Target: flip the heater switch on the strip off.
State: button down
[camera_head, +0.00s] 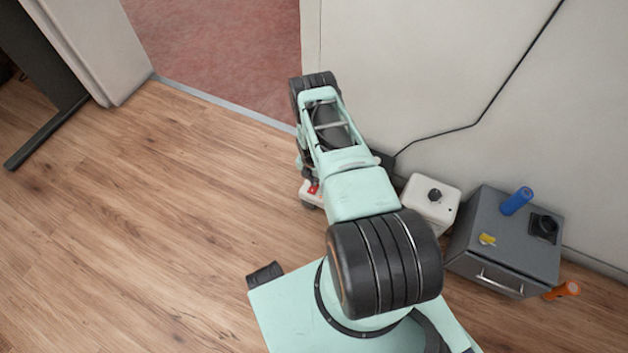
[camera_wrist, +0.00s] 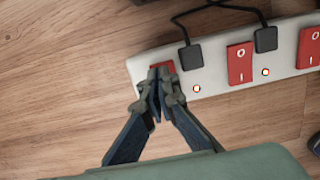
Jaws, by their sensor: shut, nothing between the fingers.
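The white power strip (camera_wrist: 213,86) lies on the wood floor in the wrist view, with several red rocker switches. The leftmost red switch (camera_wrist: 163,67) is partly hidden behind my gripper (camera_wrist: 157,83). The middle red switch (camera_wrist: 240,63) and another red switch (camera_wrist: 308,47) at the right edge show plainly. My gripper is shut and empty, its fingertips over or against the leftmost switch; I cannot tell whether they touch. No label naming the heater switch is readable. In the head view, the strip's end with a red switch (camera_head: 313,188) shows beside my arm, mostly hidden.
Black plugs (camera_wrist: 190,57) with cords sit in the strip between switches, and small lights glow beside them. A white box with a knob (camera_head: 431,203) and a grey cabinet (camera_head: 506,240) stand along the wall to the right. The floor at left is clear.

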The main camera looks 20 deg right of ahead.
aim_at(311, 190)
jog(key=shift+w+f+b, duration=0.1)
jog(key=shift+f+b, duration=0.4)
jog(key=shift+b, duration=0.35)
jog(key=shift+d+r, duration=0.1)
jog(key=shift+r, duration=0.05)
jog(key=shift+s+a+r+p, duration=0.2)
jog(key=shift+s+a+p, duration=0.3)
jog(key=shift+a, duration=0.15)
notch_tip(311, 190, up, 12)
jog(key=a, duration=0.1)
jog(key=shift+s, duration=0.45)
